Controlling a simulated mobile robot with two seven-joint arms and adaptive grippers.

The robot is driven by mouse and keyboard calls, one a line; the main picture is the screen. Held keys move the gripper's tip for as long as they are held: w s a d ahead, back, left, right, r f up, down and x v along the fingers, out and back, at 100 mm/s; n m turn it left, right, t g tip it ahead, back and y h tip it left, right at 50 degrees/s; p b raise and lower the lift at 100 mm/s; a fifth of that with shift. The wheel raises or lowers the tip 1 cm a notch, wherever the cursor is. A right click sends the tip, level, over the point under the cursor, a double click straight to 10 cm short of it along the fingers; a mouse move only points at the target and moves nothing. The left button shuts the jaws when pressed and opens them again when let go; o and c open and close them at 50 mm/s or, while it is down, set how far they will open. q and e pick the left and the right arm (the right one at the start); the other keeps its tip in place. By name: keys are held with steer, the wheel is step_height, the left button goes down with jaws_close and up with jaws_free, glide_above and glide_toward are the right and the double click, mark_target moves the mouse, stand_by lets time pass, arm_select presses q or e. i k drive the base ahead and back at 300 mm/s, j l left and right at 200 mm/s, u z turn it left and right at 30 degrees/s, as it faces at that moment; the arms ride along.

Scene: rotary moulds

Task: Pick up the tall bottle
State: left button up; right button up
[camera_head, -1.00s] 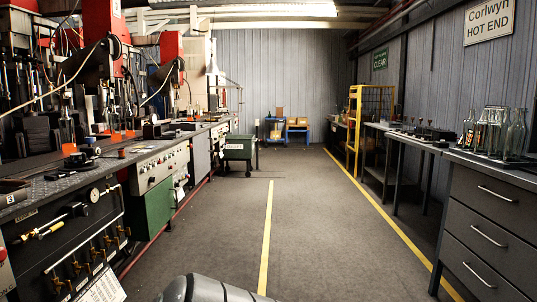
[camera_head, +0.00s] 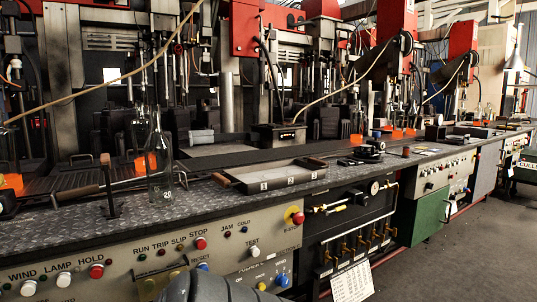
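A tall clear glass bottle (camera_head: 158,165) with a long narrow neck stands upright on the dark tread-plate bench top (camera_head: 60,230), left of the middle of the head view. Machine parts and an orange patch show behind and through its glass. Neither of my grippers is in view, and nothing is seen touching the bottle.
A shallow tray (camera_head: 233,184) numbered 1, 2, 3 lies right of the bottle. A wooden-handled tool (camera_head: 78,192) and a short black post (camera_head: 107,190) are left of it. Red machines stand behind. A button panel (camera_head: 120,262) faces the front. Floor is clear at right.

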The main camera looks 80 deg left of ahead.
mark_target(157, 148)
steer(key=u, duration=3.2)
steer(key=i+l+u, duration=0.2)
steer(key=i+l, duration=0.15)
steer(key=l, duration=0.3)
steer(key=i+l+u, duration=0.1)
steer(key=l, duration=0.25)
steer(key=i+l+u, duration=0.1)
steer(key=l, duration=0.25)
steer(key=i, duration=0.1)
